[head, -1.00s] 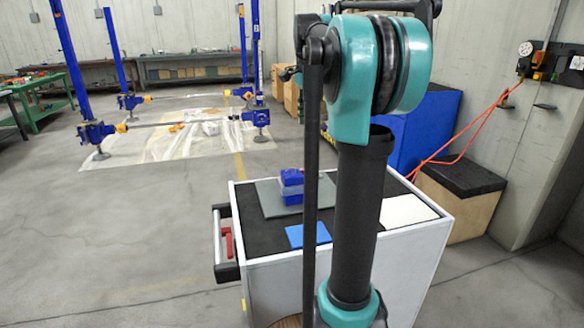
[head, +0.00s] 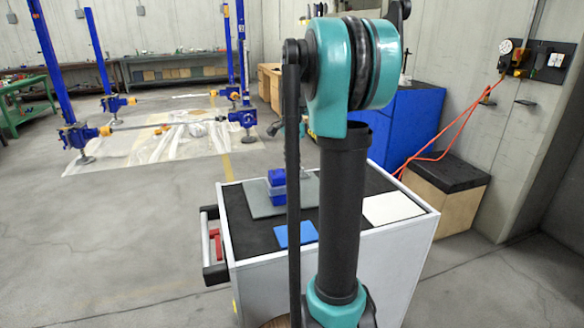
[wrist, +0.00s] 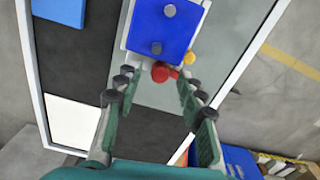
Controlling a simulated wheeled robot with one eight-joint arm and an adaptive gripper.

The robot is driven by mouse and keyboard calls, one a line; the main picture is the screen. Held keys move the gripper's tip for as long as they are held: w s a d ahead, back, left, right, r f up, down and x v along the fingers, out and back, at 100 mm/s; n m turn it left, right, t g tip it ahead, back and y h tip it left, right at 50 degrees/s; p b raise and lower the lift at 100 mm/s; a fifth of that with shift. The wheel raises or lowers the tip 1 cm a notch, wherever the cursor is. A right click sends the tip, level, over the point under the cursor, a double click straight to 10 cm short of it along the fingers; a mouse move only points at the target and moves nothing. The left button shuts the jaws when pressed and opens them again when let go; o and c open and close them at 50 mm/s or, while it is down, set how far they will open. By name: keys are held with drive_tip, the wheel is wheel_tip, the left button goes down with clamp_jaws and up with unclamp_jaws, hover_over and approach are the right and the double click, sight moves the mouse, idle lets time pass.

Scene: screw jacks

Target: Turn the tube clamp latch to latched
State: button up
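The blue tube clamp (head: 277,181) stands on a grey plate on top of the cart. In the wrist view the clamp (wrist: 163,28) is a blue block with two grey bolt heads. A red knob (wrist: 161,72) sticks out at its near edge, with a small yellow part (wrist: 189,58) beside it. I cannot tell the latch's position. My gripper (wrist: 160,80) is open, its green-and-black fingers either side of the red knob. Whether they touch it is unclear. In the head view my arm hides most of the gripper.
The cart top (head: 243,217) also carries a blue pad (head: 295,235) and a white pad (head: 393,208). A blue cabinet (head: 418,125) and a wooden box (head: 446,190) stand behind it to the right. Open floor lies left of the cart.

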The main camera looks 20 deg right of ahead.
drive_tip(key=shift+f, duration=0.55)
clamp_jaws()
drive_tip(key=shift+n, duration=0.4)
unclamp_jaws()
drive_tip(key=shift+r, duration=0.1)
